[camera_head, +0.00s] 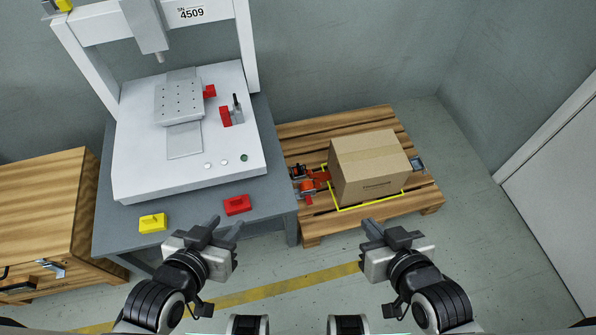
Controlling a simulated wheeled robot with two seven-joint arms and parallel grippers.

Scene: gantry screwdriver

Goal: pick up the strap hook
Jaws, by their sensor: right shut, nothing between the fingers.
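An orange-red strap with dark metal fittings (312,182) lies on the wooden pallet (323,228), against the left side of a cardboard box (372,168). A small grey metal piece (417,163) sits at the right side of the box. I cannot tell at this size which metal part is the strap hook. My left gripper (225,225) is open and empty in front of the grey workbench, left of and nearer than the strap. My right gripper (371,225) is shut and empty, in front of the pallet and below the box in the picture. Neither touches the strap.
A white gantry machine (140,170) stands on the grey bench (275,160). A yellow block (152,222) and a red block (237,205) lie at its front. A wooden cabinet (45,215) is at left. The floor (500,250) right of the pallet is clear.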

